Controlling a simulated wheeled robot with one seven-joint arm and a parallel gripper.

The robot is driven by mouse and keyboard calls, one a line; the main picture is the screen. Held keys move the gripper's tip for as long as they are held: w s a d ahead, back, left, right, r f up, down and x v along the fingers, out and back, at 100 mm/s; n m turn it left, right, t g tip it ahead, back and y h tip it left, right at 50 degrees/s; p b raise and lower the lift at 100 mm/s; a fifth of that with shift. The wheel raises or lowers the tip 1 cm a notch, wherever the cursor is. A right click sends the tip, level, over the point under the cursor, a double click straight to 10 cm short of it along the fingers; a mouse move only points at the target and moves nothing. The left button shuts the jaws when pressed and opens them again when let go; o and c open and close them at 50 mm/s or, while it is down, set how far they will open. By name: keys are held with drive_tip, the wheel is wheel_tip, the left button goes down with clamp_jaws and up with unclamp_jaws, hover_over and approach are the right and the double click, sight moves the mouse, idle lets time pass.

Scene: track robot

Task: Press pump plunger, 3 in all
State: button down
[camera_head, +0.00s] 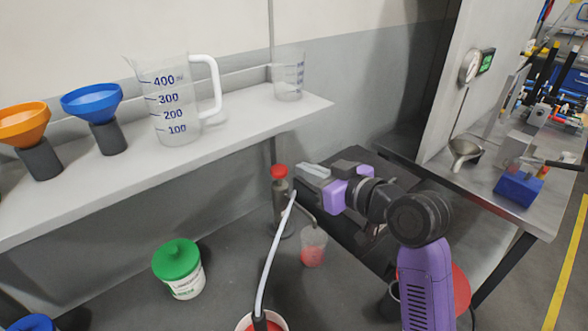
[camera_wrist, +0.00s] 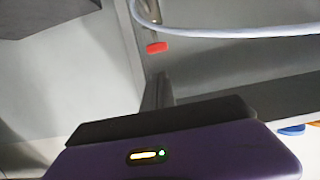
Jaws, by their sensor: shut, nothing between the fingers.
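The pump stands upright below the shelf, with a red plunger cap (camera_head: 279,171) on top of its dark body (camera_head: 281,205). The red cap also shows in the wrist view (camera_wrist: 157,47), ahead of my fingers and apart from them. My gripper (camera_head: 312,172) is shut and empty, just right of the plunger cap at about its height. Its fingers show in the wrist view (camera_wrist: 158,92). A clear cup (camera_head: 313,243) with red liquid stands under the pump's spout. A pale hose (camera_head: 274,252) runs from the pump to a container of red liquid (camera_head: 261,322) at the front.
A shelf (camera_head: 235,118) above carries a large measuring jug (camera_head: 175,115), a small beaker (camera_head: 288,78), a blue funnel (camera_head: 92,103) and an orange funnel (camera_head: 24,124). A green-lidded tub (camera_head: 179,268) stands left. A metal bench (camera_head: 500,185) is at right.

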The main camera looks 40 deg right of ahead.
drive_tip(key=v, duration=0.3)
drive_tip(key=shift+w+r, duration=0.1)
idle(3.0)
drive_tip(key=d+r+m+t+h, duration=0.2)
drive_tip(key=d+r+m+h, duration=0.1)
drive_tip(key=r, duration=0.1)
drive_tip(key=s+a+f+n+y, duration=0.1)
drive_tip(key=s+a+f, duration=0.5)
drive_tip(key=s, duration=0.4)
drive_tip(key=s+a+f+n+g+y, duration=0.1)
drive_tip(key=s+a+f, duration=0.5)
drive_tip(key=s, duration=0.5)
drive_tip(key=s+a+f+n+g+y, duration=0.1)
drive_tip(key=s+a+f, duration=0.5)
drive_tip(key=s, duration=0.4)
drive_tip(key=shift+s+a+f, duration=0.25)
drive_tip(key=shift+a+f, duration=0.1)
drive_tip(key=shift+a, duration=0.2)
